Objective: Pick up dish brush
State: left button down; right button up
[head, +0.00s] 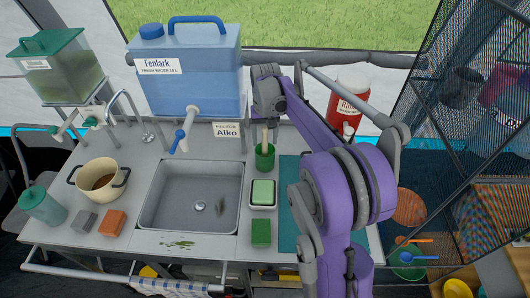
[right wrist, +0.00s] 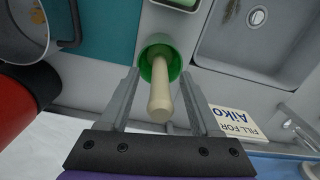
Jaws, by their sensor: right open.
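The dish brush stands in a green cup (head: 264,160) beside the sink, and its pale handle (head: 264,135) sticks up. In the right wrist view, the handle (right wrist: 160,95) rises from the green cup (right wrist: 168,50) toward the camera, and the brush head is hidden inside. My right gripper (right wrist: 160,75) is open, with one finger on each side of the handle and visible gaps to both. In the head view, my right gripper (head: 267,112) is above the cup, its fingers hard to make out. My left gripper is not in view.
The sink (head: 195,195) is left of the cup. A soap dish (head: 263,193) and green sponge (head: 261,232) sit in front. The blue water container (head: 190,75) and "Aiko" sign (head: 226,130) stand behind, to the left. A red jug (head: 348,100) is at right.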

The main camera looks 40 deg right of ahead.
grip_shut()
jog(key=shift+r, duration=0.1)
dwell(0.3)
